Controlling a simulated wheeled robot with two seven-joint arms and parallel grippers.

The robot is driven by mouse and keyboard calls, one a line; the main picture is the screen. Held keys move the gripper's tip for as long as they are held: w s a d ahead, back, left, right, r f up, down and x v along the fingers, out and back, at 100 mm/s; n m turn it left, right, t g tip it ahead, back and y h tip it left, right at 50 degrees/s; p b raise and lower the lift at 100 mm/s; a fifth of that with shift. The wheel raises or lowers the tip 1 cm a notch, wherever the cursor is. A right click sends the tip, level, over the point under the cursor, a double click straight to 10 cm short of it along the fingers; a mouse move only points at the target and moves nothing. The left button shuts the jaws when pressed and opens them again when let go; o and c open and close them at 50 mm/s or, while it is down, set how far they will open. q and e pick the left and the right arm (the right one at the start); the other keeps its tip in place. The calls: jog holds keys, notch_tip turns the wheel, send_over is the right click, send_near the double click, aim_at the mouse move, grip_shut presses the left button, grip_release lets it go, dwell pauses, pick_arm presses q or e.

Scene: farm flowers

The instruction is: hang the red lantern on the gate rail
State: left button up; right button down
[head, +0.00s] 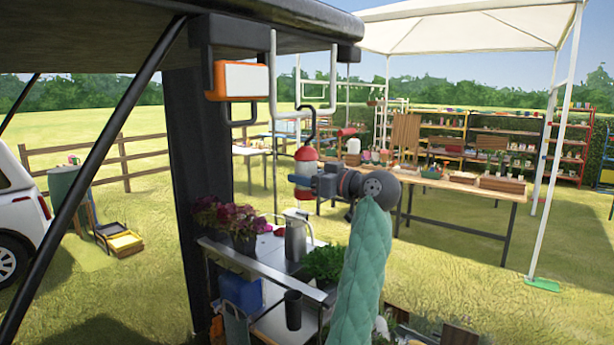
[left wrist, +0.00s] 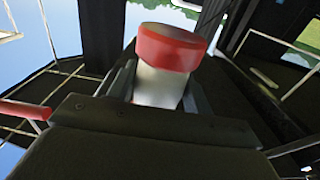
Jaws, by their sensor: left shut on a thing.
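The red lantern (head: 306,160), red with a pale middle band and a dark hook on top, is held upright by my left gripper (head: 310,183). In the left wrist view the lantern (left wrist: 172,50) shows its red end and white body between the two fingers. A white bent rail (head: 303,114) hangs from the dark beam just above the lantern; it seems to be the gate rail. The lantern's hook overlaps the rail's lower part in the head view; I cannot tell whether they touch. My right gripper is not in view.
An orange and white box (head: 240,80) hangs left of the rail by a dark post (head: 198,150). Below is a metal-edged cart (head: 262,268) with purple flowers (head: 240,218), a metal jug (head: 295,238) and a green plant (head: 325,262). A long wooden table (head: 455,190) stands behind.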

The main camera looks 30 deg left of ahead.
pick_arm(q)
jog(key=shift+f, duration=0.3)
dwell(0.9)
jog(key=o, duration=1.3)
jog(key=shift+c, duration=0.2)
jog(key=shift+d, duration=0.1)
jog(key=s+d+f, duration=0.1)
jog(key=d, duration=1.2)
jog(key=shift+d+f, duration=0.25)
jog(key=shift+d, duration=0.15)
dwell(1.3)
dwell(0.4)
